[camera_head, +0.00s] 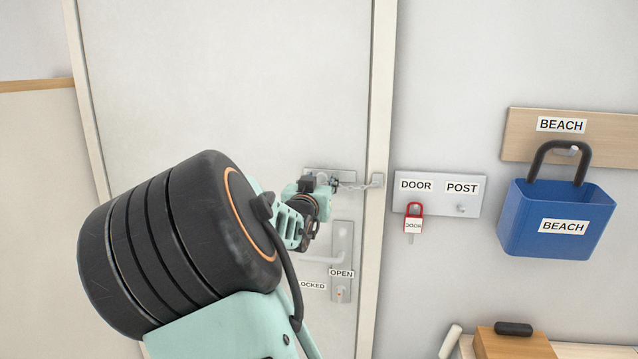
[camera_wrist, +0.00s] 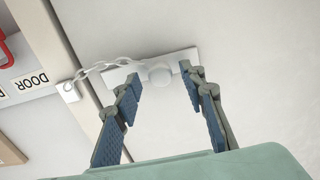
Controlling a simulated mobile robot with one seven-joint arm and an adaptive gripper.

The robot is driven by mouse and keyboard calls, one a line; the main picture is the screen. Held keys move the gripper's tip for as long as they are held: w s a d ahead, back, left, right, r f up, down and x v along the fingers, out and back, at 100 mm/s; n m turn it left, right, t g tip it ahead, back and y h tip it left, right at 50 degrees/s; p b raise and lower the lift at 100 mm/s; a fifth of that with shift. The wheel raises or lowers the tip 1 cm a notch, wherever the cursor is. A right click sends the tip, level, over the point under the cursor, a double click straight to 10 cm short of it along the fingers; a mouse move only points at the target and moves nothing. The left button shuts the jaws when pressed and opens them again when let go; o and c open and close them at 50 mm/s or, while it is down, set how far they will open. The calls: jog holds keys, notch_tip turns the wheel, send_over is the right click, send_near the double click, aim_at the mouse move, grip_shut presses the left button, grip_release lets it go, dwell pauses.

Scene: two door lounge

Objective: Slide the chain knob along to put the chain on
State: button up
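The chain knob (camera_wrist: 160,73) is a pale round knob on a light metal track plate (camera_wrist: 118,75) on the door. The chain (camera_wrist: 97,68) runs from a small bracket (camera_wrist: 68,91) on the door frame to the plate; its join to the knob is not clear. My gripper (camera_wrist: 160,77) is open, with one finger on each side of the knob in the wrist view. Contact cannot be told. In the head view, my gripper (camera_head: 321,181) covers the knob, while the plate (camera_head: 345,174), chain (camera_head: 356,186) and bracket (camera_head: 377,180) show beside it.
Below the plate is a door handle (camera_head: 318,260) with OPEN and LOCKED labels. A blue BEACH basket (camera_head: 553,243) hangs farther right, above a wooden box (camera_head: 513,343).

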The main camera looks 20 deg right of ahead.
jog(key=v, duration=1.2)
dwell(0.4)
